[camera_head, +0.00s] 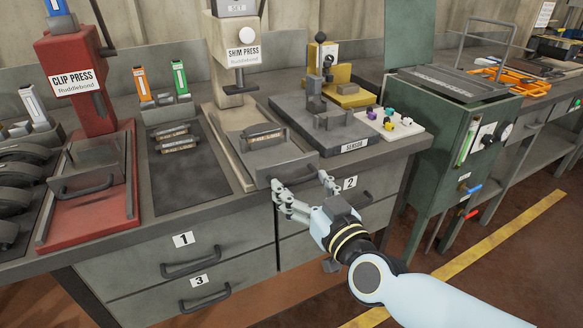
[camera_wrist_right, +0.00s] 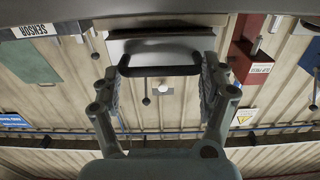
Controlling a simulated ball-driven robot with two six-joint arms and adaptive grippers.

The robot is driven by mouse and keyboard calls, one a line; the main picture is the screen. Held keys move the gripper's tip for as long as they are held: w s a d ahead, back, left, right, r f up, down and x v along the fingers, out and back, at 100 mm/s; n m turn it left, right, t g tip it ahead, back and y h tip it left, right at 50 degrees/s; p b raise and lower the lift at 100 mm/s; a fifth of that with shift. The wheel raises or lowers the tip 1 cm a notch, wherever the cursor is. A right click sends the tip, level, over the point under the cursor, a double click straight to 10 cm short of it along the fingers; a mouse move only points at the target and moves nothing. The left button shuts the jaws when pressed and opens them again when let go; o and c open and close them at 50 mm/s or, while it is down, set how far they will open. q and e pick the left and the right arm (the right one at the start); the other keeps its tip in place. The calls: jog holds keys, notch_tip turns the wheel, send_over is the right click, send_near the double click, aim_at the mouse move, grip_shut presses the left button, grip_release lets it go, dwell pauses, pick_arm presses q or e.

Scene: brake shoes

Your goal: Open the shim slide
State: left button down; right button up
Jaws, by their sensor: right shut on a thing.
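The shim press (camera_head: 231,85) stands at the back, its slide (camera_head: 284,167) jutting out at the bench's front edge. The slide carries a dark labelled pad (camera_head: 264,137). My right gripper (camera_head: 299,179) is at the slide's front, one finger on each side of its handle. In the wrist view, the black handle (camera_wrist_right: 160,71) spans between the fingers of the right gripper (camera_wrist_right: 160,82), which is shut on it. The fingers partly cover the handle in the head view. My left gripper is not in view.
The red clip press (camera_head: 72,85) stands at left, beside a dark mat (camera_head: 195,180) with labelled pads. The sensor fixture (camera_head: 352,144) and a white tray (camera_head: 412,131) of small coloured parts are right of the slide. Numbered drawers (camera_head: 215,255) lie below.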

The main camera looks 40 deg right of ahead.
jog(key=shift+v, duration=0.95)
jog(key=shift+f, duration=0.1)
jog(key=o, duration=1.3)
jog(key=shift+o, duration=1.1)
jog(key=shift+d, duration=0.15)
jog(key=shift+s, duration=0.1)
jog(key=v, duration=1.2)
